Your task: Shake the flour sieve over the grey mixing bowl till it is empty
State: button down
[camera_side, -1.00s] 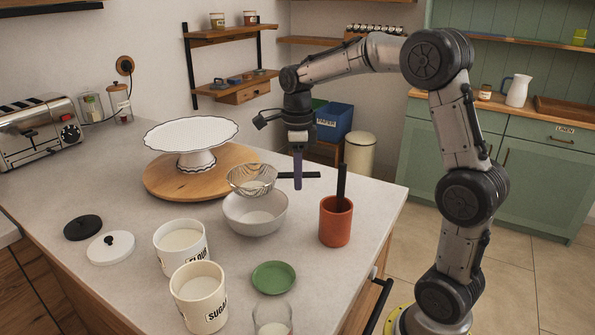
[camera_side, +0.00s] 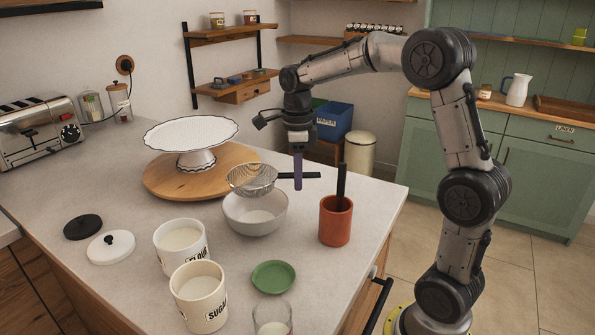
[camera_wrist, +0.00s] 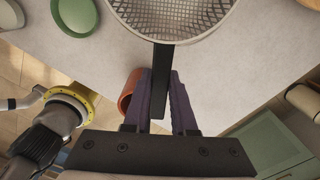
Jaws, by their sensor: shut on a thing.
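My gripper (camera_side: 298,184) is shut on the black handle of the flour sieve (camera_side: 252,180). It holds the wire sieve above the grey mixing bowl (camera_side: 256,222), with the basket over the bowl's back part in the side view. The bowl stands upright on the counter, with a pale surface inside. In the wrist view the handle (camera_wrist: 164,75) runs between my purple fingers (camera_wrist: 162,92), and the mesh basket (camera_wrist: 172,14) is cut off at the top edge. I see bare mesh there and no heap of flour. The hidden part of the basket I cannot judge.
A terracotta pot (camera_side: 335,224) with a dark upright tool stands right of the bowl. A cake stand (camera_side: 192,135) on a round wooden board stands behind. Flour (camera_side: 180,250) and sugar (camera_side: 199,300) canisters, a green dish (camera_side: 273,277) and a glass (camera_side: 272,322) are in front.

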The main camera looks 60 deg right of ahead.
dwell(0.4)
jog(key=shift+r, duration=2.55)
